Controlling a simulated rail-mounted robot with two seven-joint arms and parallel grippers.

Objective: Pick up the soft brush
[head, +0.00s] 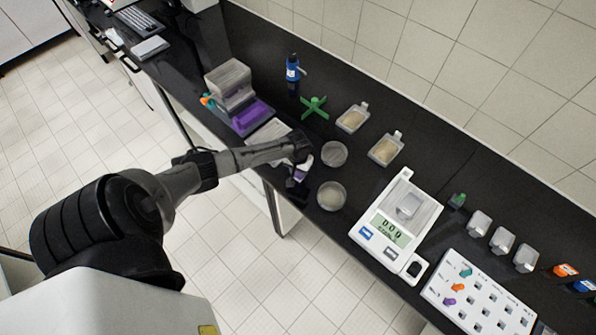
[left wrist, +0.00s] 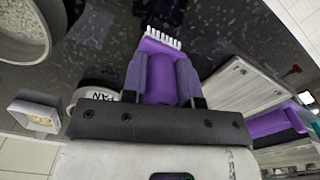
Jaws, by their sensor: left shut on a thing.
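The soft brush (left wrist: 158,50) is purple with pale bristles at its tip. In the left wrist view it lies between the two fingers of my left gripper (left wrist: 160,82), which is shut on it. The bristle end points away from the palm, over the dark bench. In the head view my left gripper (head: 298,172) is over the front edge of the bench, near the round sieves, and a small bit of purple shows beside it. Most of the brush is hidden there by the gripper. My right gripper is not in view.
Two round sieves (head: 331,196) stand right of my left gripper. A balance (head: 397,222), a white rack (head: 478,296) and sample scoops (head: 386,148) lie further right. A purple-based shaker (head: 247,119), a green cross-shaped piece (head: 314,106) and a blue bottle (head: 292,74) stand behind.

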